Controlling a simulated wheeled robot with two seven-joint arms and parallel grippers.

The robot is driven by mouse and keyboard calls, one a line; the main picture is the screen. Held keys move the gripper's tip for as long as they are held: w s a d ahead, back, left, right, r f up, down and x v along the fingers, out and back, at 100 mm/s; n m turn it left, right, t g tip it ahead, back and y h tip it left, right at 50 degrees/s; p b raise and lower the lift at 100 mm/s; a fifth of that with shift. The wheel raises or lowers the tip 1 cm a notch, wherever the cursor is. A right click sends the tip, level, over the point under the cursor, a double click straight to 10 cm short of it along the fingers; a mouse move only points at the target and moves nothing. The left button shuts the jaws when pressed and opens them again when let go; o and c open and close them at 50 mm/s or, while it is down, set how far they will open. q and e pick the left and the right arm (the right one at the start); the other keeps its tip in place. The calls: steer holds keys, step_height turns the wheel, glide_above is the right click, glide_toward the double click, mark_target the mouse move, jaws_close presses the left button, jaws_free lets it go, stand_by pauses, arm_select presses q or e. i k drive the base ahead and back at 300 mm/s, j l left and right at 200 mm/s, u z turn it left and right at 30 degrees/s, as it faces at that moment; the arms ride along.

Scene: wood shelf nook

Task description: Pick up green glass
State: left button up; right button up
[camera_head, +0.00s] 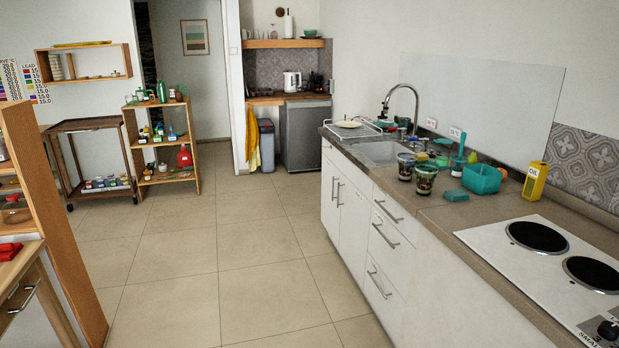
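No thing in view can be told for certain as the green glass. A green bottle-like item (162,91) stands on top of the low wooden shelf unit (148,139) at the back left. A smaller green item (140,95) stands to its left on the same top. Both are far off and too small to tell whether they are glass. A small green dish-like item (310,33) sits on the wall shelf in the back nook. Neither of my grippers is in view.
A counter (440,212) with a sink (385,152), a turquoise container (481,179), a yellow oil can (535,182) and a cooktop (550,255) runs along the right. A wooden shelf side (50,220) stands close at left. The tiled floor (220,250) between is clear.

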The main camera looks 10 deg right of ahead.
mark_target(427, 174)
steer(key=i+j+z, duration=0.15)
steer(key=i+z, duration=0.25)
steer(key=i, duration=0.25)
steer(key=i+j+z, duration=0.4)
steer(key=i, duration=0.25)
steer(key=i+j+z, duration=0.35)
steer(key=i+j, duration=0.15)
steer(key=i, duration=0.1)
